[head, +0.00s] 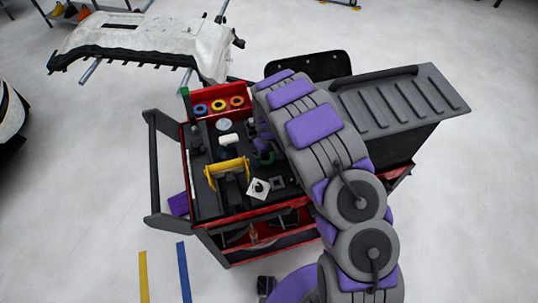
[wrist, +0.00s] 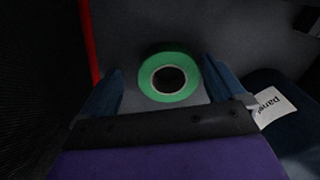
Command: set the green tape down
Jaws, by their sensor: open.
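The green tape (wrist: 168,58) is a roll with a dark hole, seen face-on against a grey surface in the wrist view. It seems to lie flat there. My gripper (wrist: 163,65) is open, with one blue finger on each side of the roll and a visible gap to each. My gripper is mostly hidden behind the arm there.
The red cart's black top (head: 206,206) holds a yellow-handled tool (head: 228,168), a white square piece (head: 258,188) and several dark items. Coloured tape rolls (head: 219,105) sit in a red tray at the back. In the wrist view a red edge (wrist: 89,45) runs left of the tape.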

